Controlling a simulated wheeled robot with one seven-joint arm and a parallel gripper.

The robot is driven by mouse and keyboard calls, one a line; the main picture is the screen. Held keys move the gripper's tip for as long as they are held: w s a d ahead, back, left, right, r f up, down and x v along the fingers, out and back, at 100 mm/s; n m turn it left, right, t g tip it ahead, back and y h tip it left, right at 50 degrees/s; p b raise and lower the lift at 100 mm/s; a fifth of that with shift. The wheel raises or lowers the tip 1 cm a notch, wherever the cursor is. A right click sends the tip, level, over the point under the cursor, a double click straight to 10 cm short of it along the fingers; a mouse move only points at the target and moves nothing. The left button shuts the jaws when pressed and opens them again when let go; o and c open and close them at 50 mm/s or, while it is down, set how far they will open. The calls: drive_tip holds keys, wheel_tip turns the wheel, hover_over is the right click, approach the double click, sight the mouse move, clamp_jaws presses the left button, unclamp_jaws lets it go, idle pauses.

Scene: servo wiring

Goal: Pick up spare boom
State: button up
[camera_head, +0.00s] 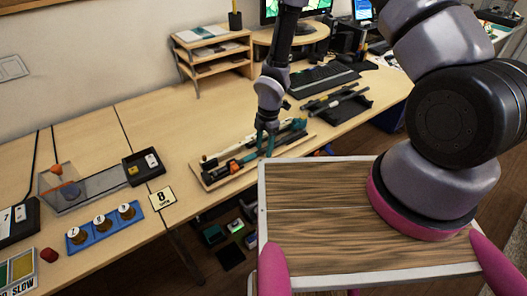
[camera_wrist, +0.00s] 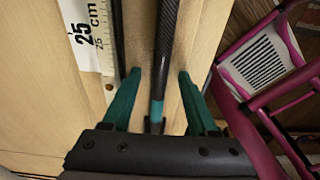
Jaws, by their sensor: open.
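A dark carbon-weave tube with a teal section, apparently the spare boom (camera_wrist: 166,40), runs lengthwise between my fingers in the wrist view. My gripper (camera_wrist: 160,74) is open, with one teal finger on each side of the tube and a gap visible on both sides. In the head view my gripper (camera_head: 266,150) points down over a wooden board (camera_head: 214,184) holding dark, teal and orange parts. I cannot pick out the tube there among these parts and my fingers.
A ruler marked 25 cm (camera_wrist: 88,35) and a thin dark rod (camera_wrist: 117,40) lie left of the tube. Dark rods rest on a black stand (camera_head: 345,108) behind right. A blue holder with knobs (camera_head: 104,227) is at left. Bare table (camera_head: 150,125) lies left of the board.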

sight(264, 149)
clamp_jaws()
drive_tip(key=shift+r, duration=0.1)
wheel_tip(264, 149, up, 9)
idle(0.3)
